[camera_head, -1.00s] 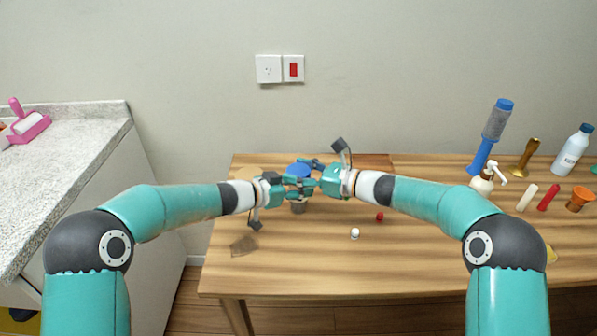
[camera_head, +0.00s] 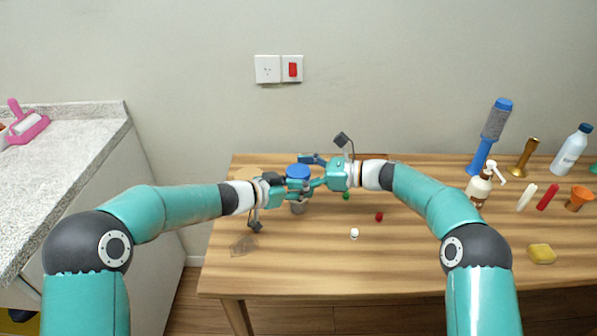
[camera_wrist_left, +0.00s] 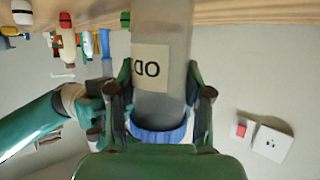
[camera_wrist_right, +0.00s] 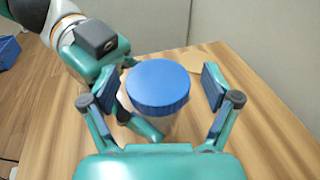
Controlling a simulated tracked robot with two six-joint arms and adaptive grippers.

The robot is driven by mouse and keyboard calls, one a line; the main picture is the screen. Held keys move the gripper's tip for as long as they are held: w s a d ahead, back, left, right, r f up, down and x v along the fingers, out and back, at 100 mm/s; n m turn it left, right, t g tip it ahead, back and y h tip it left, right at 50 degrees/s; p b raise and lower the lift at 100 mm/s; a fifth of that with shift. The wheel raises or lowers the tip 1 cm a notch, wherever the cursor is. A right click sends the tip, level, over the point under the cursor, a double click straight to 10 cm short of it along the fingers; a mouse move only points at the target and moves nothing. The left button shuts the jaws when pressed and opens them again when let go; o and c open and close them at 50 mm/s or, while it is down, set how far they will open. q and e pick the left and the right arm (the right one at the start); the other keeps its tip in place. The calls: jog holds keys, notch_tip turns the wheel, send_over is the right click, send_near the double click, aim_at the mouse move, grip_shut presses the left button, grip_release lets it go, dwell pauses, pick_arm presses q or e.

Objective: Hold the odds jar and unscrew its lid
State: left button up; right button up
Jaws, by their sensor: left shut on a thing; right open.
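The odds jar is a clear grey jar with a blue lid (camera_head: 298,171), upright at the table's left half. Its body (camera_wrist_left: 160,75) and a label partly reading "OD" show in the left wrist view, which appears upside down. My left gripper (camera_head: 289,187) is shut on the jar; its fingers are on both sides of it in the left wrist view. My right gripper (camera_wrist_right: 170,90) is open, its two fingers spread on either side of the lid, which also shows in the right wrist view (camera_wrist_right: 158,88). The fingers look apart from the lid.
A white bit (camera_head: 354,233), a red bit (camera_head: 379,217) and a green bit (camera_head: 346,196) lie on the wooden table (camera_head: 310,270). The front middle is clear.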

jog(key=shift+r+t, duration=0.1)
jog(key=shift+t, duration=0.2)
jog(key=m+t+h, duration=0.1)
jog(key=m+t, duration=0.2)
jog(key=shift+s+a+t+h, duration=0.1)
jog(key=shift+s+t+h, duration=0.05)
jog(key=shift+t+h, duration=0.2)
jog(key=shift+m+t+h, duration=1.25)
jog(key=shift+m+t, duration=0.2)
jog(key=shift+m, duration=0.05)
jog(key=c, duration=1.5)
jog(key=shift+o, duration=0.2)
jog(key=shift+w+y, duration=0.2)
jog(key=shift+y, duration=0.1)
jog(key=n+g+y, duration=0.2)
jog(key=n+g, duration=0.1)
jog(key=shift+w+d, duration=0.1)
jog(key=shift+d, duration=0.1)
jog(key=shift+n+g+y, duration=0.8)
jog(key=shift+n+g, duration=0.6)
jog(key=shift+g, duration=0.6)
